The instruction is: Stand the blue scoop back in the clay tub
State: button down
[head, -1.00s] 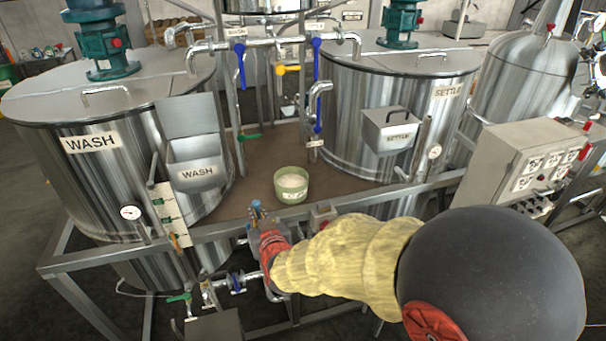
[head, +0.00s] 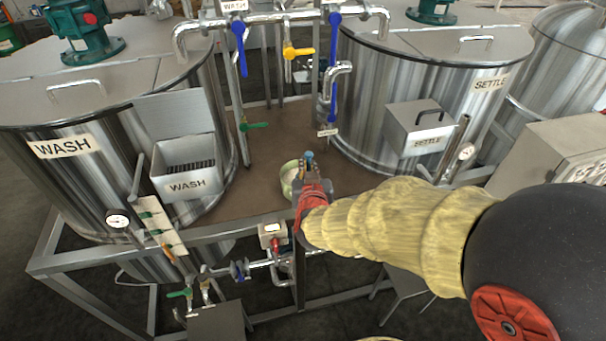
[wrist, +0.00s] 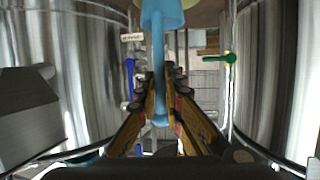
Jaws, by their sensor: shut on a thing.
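The blue scoop (head: 309,156) is in my gripper (head: 309,172). The wrist view shows the scoop (wrist: 158,60) with its handle between my two fingers (wrist: 161,95) and its wider end toward the top edge. The pale green clay tub (head: 287,181) stands on the brown deck between the wash and settle tanks, with whitish clay inside. My gripper covers the tub's right side in the head view. The scoop appears over or just beside the tub; I cannot tell how high.
The wash tank (head: 75,185) with its wash box (head: 186,180) stands left. The settle tank (head: 375,100) with its settle box (head: 413,130) stands right. A front rail (head: 215,232) edges the brown deck (head: 245,190).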

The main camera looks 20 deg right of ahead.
jog(key=x, duration=0.6)
jog(key=shift+w+a+f, duration=0.25)
jog(key=shift+f, duration=0.25)
jog(key=w+f+b, duration=0.1)
jog(key=w+f, duration=0.3)
jog(key=f, duration=0.4)
jog(key=shift+w+d+f, duration=0.2)
jog(key=shift+w+f, duration=0.15)
jog(key=shift+w, duration=0.05)
jog(key=shift+f+b, duration=0.2)
jog(key=shift+b, duration=0.2)
jog(key=c, duration=1.9)
grip_release()
jog(key=shift+r, duration=0.1)
